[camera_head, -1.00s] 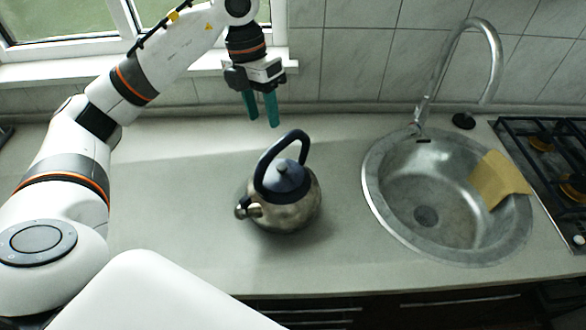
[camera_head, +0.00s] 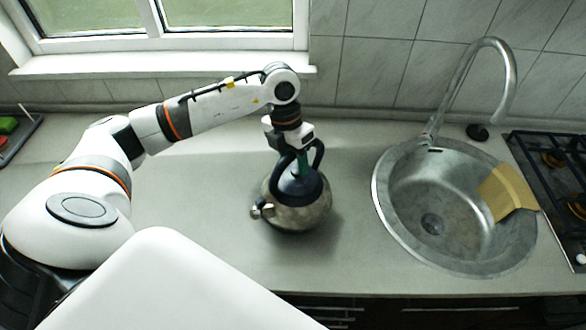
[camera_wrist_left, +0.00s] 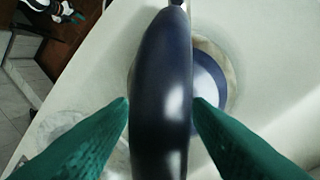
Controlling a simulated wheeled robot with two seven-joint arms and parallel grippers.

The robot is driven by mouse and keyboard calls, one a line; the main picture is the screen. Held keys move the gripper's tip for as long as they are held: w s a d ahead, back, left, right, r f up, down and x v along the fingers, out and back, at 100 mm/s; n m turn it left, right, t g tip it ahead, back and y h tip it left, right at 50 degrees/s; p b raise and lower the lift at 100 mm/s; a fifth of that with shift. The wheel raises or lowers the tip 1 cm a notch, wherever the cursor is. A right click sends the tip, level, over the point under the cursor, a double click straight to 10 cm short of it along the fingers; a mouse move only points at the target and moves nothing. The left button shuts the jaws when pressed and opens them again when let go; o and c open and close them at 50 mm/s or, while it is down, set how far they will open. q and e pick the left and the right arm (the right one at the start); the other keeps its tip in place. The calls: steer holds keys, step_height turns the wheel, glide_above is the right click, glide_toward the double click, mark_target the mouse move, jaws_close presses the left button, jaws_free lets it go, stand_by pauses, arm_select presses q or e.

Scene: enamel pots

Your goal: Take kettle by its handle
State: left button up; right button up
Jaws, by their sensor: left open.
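The kettle (camera_head: 298,212) is steel with a dark blue lid and a dark arched handle (camera_head: 318,155). It stands upright on the counter left of the sink, spout towards the lower left. My left gripper (camera_head: 302,162) is down at the handle, seen from above in the head view. In the left wrist view the handle (camera_wrist_left: 162,90) runs between the two green fingers (camera_wrist_left: 161,112), one on each side. The fingers are open; whether either touches the handle is hard to tell. Part of the handle is hidden behind the gripper in the head view. My right gripper is not in view.
A round steel sink (camera_head: 385,205) with a tall tap (camera_head: 508,85) and a yellow cloth (camera_head: 508,192) is to the right. A gas hob (camera_head: 560,165) is at the far right. The counter (camera_head: 200,220) left of the kettle is clear. A window is behind.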

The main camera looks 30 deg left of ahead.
arm_select(q)
steer(key=shift+f, duration=0.2)
jaws_close()
steer(key=shift+w+r, duration=0.1)
stand_by(1.1)
steer(key=shift+w, duration=0.1)
